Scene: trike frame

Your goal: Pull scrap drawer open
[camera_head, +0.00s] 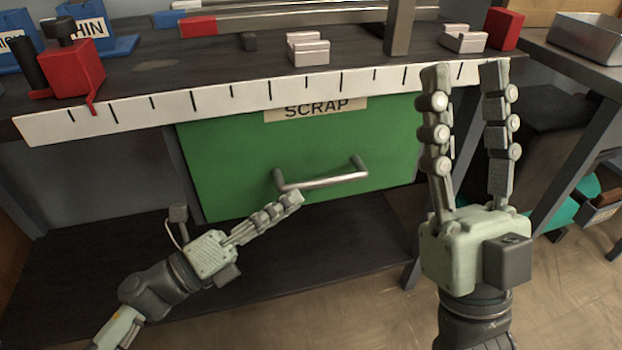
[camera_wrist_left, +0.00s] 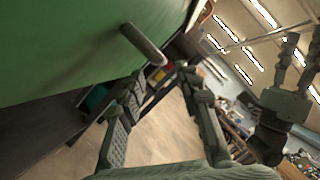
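The green scrap drawer (camera_head: 230,150) sits under the bench top, with a "SCRAP" label (camera_head: 315,108) at its upper edge. Its front hangs just below the ruler strip, and no opening shows. A grey metal bar handle (camera_head: 325,182) crosses the front; it also shows in the left wrist view (camera_wrist_left: 143,43). My left gripper (camera_head: 292,197) is just below the handle's left end. In the left wrist view its fingers (camera_wrist_left: 160,75) are spread and empty, with the handle just beyond the tips. My right gripper (camera_head: 467,68) is open and empty, pointing up, right of the drawer.
A white ruler strip (camera_head: 210,102) runs along the bench edge. A red clamp (camera_head: 72,70), pale blocks (camera_head: 308,52) and metal bars lie on the bench. A dark lower shelf (camera_head: 100,275) is under the drawer. A table leg (camera_head: 572,150) stands at right. The floor in front is clear.

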